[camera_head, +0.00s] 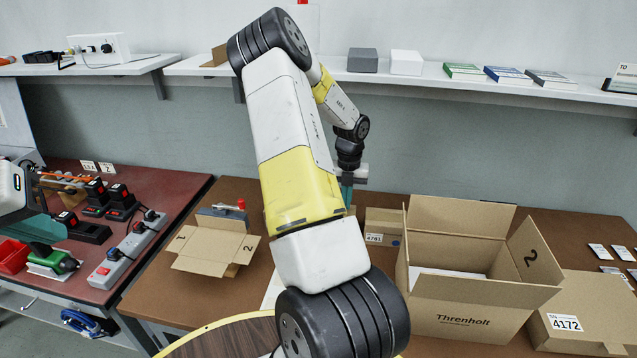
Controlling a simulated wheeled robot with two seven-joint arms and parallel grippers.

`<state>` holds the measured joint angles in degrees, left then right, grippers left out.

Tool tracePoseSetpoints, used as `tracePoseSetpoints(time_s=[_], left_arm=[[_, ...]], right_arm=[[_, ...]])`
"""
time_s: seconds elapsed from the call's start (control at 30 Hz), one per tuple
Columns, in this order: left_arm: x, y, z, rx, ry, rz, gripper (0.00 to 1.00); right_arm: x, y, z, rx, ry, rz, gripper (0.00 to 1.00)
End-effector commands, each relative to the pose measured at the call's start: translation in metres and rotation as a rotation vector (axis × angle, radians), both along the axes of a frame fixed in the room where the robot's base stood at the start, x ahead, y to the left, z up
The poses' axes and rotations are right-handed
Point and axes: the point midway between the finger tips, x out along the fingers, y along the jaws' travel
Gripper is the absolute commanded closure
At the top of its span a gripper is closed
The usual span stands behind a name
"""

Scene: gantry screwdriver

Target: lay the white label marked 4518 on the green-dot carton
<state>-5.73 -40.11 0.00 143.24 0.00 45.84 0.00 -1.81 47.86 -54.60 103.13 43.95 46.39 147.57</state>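Several small white labels (598,251) lie on the brown table at the far right; their print is too small to read, so I cannot tell which is 4518. No green dot is legible on any carton. A closed carton (580,325) at the lower right bears a label 4172. A carton behind the middle (383,221) bears a label 4781 and a small dark blue-looking dot. My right gripper (346,196) points down behind my own arm, left of that carton; its fingertips are mostly hidden. My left gripper (38,230) is at the left edge, above a green-and-black tool.
A large open carton (455,312) marked Threnholt stands right of centre. A smaller open carton (212,248) stands at the left of the brown table. A red bench (120,255) holds chargers and a power strip. A shelf (435,80) with boxes runs behind. My arm covers the middle.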

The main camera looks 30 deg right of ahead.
Motion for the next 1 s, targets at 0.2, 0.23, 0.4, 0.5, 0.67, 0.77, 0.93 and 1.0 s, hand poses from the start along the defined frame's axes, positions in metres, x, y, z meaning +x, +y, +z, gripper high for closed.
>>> tracePoseSetpoints(time_s=[0.2, 0.23, 0.4, 0.5, 0.67, 0.77, 0.93, 1.0], left_arm=[[0.0, 0.0, 0.0, 0.0, 0.0, 0.0, 1.0], [0.0, 0.0, 0.0, 0.0, 0.0, 0.0, 1.0], [0.0, 0.0, 0.0, 0.0, 0.0, 0.0, 1.0], [0.0, 0.0, 0.0, 0.0, 0.0, 0.0, 1.0], [0.0, 0.0, 0.0, 0.0, 0.0, 0.0, 1.0], [0.0, 0.0, 0.0, 0.0, 0.0, 0.0, 1.0], [0.0, 0.0, 0.0, 0.0, 0.0, 0.0, 1.0], [0.0, 0.0, 0.0, 0.0, 0.0, 0.0, 1.0]], right_arm=[[-0.0004, 0.0002, -0.006, 0.001, 0.001, 0.001, 1.0], [-0.0004, 0.0003, -0.0062, 0.001, 0.001, 0.001, 1.0], [-0.0003, 0.0002, -0.0061, 0.001, 0.001, 0.001, 1.0], [-0.0003, 0.0002, -0.0061, 0.001, 0.001, 0.001, 1.0], [-0.0003, 0.0002, -0.0066, 0.001, 0.001, 0.001, 1.0], [-0.0003, 0.0002, -0.0074, 0.001, 0.001, 0.001, 1.0], [-0.0004, 0.0002, -0.0091, 0.001, 0.001, 0.001, 1.0], [-0.0004, 0.0002, -0.0099, 0.001, 0.001, 0.001, 1.0]])
